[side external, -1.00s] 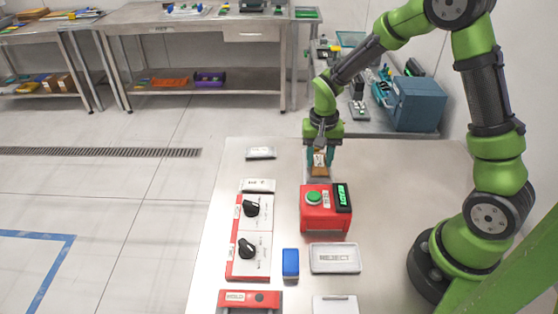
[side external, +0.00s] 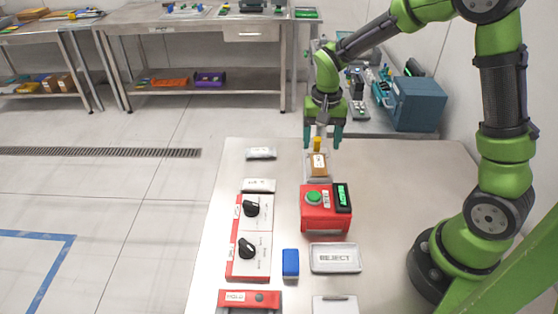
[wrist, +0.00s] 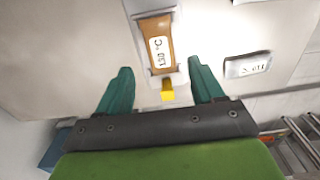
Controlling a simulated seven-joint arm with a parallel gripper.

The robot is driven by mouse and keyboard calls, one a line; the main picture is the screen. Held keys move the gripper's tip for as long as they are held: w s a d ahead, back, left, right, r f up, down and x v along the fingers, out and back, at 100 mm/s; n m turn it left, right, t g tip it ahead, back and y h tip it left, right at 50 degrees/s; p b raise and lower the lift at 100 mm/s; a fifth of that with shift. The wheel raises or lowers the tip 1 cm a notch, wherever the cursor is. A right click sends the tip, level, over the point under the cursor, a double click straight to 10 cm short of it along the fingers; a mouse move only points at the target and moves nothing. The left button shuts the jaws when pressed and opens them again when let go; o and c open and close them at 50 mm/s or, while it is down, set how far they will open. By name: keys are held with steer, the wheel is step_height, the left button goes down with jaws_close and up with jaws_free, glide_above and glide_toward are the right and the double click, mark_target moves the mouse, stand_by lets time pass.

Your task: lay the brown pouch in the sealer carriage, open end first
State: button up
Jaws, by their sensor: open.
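The brown pouch (side external: 319,161), with a white temperature label, lies in the grey sealer carriage (side external: 310,178) behind the red sealer (side external: 325,222). In the wrist view the pouch (wrist: 158,50) lies lengthwise between the carriage's low walls. A yellow tab (wrist: 167,91) shows at the end nearest my gripper; I cannot tell what it is fixed to. My gripper (side external: 323,138) is open and empty, above and behind the pouch, apart from it. Its teal fingers also show spread in the wrist view (wrist: 160,68). Which pouch end is open cannot be made out.
Two white packets (side external: 261,153) lie left of the carriage. In front are a red-edged panel with black knobs (side external: 249,238), a blue block (side external: 290,262), the REJECT tray (side external: 335,258) and a red HOLD unit (side external: 250,299). The table right of the carriage is clear.

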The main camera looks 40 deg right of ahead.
mark_target(319, 162)
steer(key=s+a+r+n+t, duration=0.1)
steer(key=s+a+r+t, duration=0.15)
steer(key=r, duration=0.45)
steer(key=s+a+r+n+t, duration=0.1)
steer(key=s+r, duration=0.3)
steer(key=r, duration=0.3)
steer(key=s+a+r+n+t+y, duration=0.2)
steer(key=s+a+n+t, duration=0.1)
steer(key=s, duration=0.5)
steer(key=shift+s+t, duration=0.2)
steer(key=shift+t, duration=0.15)
